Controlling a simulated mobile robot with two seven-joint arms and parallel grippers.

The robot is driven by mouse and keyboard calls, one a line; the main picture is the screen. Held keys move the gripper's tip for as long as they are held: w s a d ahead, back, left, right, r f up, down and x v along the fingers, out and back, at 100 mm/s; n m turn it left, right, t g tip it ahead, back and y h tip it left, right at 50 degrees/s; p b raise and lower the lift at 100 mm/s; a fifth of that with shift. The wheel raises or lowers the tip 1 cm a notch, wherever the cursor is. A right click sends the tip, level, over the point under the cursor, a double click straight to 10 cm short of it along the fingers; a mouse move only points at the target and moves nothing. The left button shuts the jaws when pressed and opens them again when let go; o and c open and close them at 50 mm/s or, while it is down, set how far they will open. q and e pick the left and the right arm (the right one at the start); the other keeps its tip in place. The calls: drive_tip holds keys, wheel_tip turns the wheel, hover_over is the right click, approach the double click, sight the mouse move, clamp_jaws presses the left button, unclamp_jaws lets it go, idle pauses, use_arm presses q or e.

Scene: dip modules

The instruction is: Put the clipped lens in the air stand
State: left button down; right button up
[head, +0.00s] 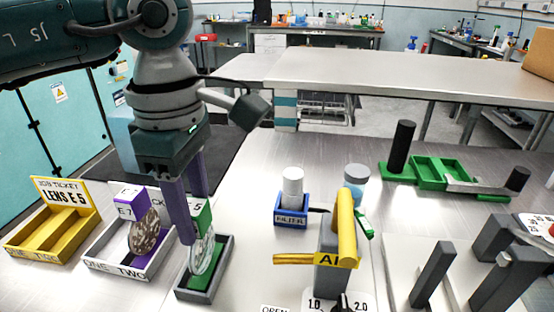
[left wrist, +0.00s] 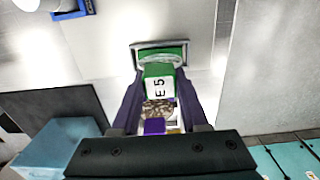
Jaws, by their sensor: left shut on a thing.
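My left gripper (head: 197,220) has purple fingers and is shut on a green clip (head: 203,213) that holds a clear round lens (head: 201,253). In the left wrist view the clip's top (left wrist: 160,88) reads E 5 between the fingers. The lens hangs upright at a grey tray with a green inside (head: 190,293); I cannot tell whether it touches the tray. The tray's rim also shows in the left wrist view (left wrist: 160,46). A grey stand (head: 327,235) with a yellow label beginning "AI" and a yellow lever is on the right. My right gripper is not in view.
A white tray (head: 105,267) holds a purple E7 clip (head: 131,200) with a speckled lens. A yellow ticket tray (head: 45,235) reads LENS E5. A blue filter block (head: 291,209) and a green rack (head: 430,172) stand beyond. Grey posts are at right.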

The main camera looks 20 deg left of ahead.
use_arm(q)
drive_tip(key=shift+f, duration=0.1)
drive_tip(key=c, duration=0.9)
unclamp_jaws()
drive_tip(key=shift+f, duration=0.1)
drive_tip(key=o, duration=0.5)
drive_tip(key=shift+r, duration=0.4)
wheel_tip(320, 180, up, 12)
drive_tip(key=shift+f+b, duration=0.15)
drive_tip(key=shift+b, duration=0.45)
